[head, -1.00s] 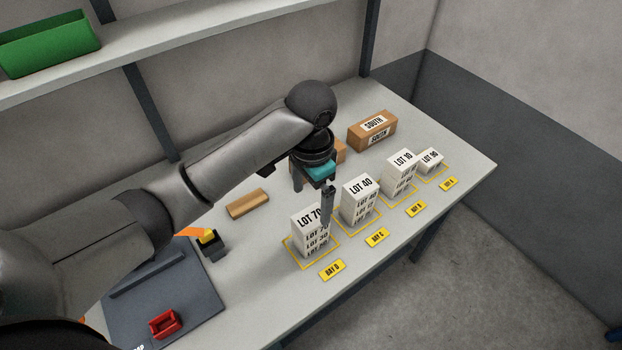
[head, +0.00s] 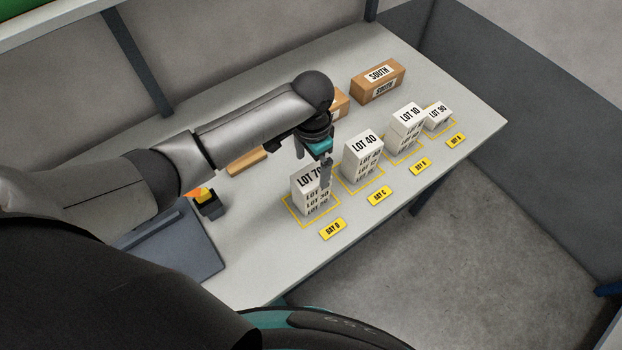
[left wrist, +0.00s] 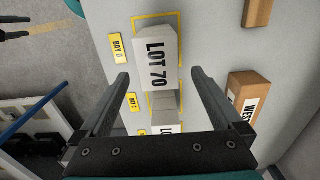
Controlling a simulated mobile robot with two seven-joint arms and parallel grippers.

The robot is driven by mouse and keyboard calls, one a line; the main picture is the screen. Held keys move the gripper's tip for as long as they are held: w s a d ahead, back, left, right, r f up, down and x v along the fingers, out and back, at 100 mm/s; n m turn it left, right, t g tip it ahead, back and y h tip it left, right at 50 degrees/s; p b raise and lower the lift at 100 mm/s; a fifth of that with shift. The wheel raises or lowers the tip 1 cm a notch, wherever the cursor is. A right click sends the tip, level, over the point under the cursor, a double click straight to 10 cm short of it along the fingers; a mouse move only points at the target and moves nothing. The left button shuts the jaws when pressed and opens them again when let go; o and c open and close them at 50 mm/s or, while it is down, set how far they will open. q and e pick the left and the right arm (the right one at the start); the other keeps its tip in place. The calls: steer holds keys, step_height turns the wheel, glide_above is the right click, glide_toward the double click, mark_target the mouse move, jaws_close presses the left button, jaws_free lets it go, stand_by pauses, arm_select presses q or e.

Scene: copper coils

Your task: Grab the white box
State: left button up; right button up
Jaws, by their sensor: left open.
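Several white boxes stand in stacks in yellow outlined bays on the table. The nearest stack, topped by the LOT 70 box (head: 308,181), is in bay D. The LOT 40 box (head: 363,144), the LOT 10 box (head: 408,113) and the LOT 90 box (head: 437,111) stand beyond it. My left gripper (head: 313,172) is open and empty, close over the LOT 70 stack and partly covering its label. In the left wrist view the LOT 70 box (left wrist: 156,58) shows between and beyond the fingertips. A dark two-pronged shape at that view's left edge may be my right gripper.
Brown SOUTH box (head: 378,81) stands at the back of the table. A brown WEST box (left wrist: 248,95) is beside the stacks. A wooden block (head: 247,160) and a small black holder (head: 209,204) lie left of the stacks. Bay labels line the front edge.

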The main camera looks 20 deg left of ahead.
mark_target(311, 176)
arm_select(q)
steer(key=f, duration=0.4)
steer(key=shift+s+f, duration=0.3)
steer(key=shift+f, duration=0.1)
steer(key=shift+c, duration=0.4)
steer(key=c, duration=1.5)
steer(key=shift+o, duration=0.2)
steer(key=shift+r, duration=0.1)
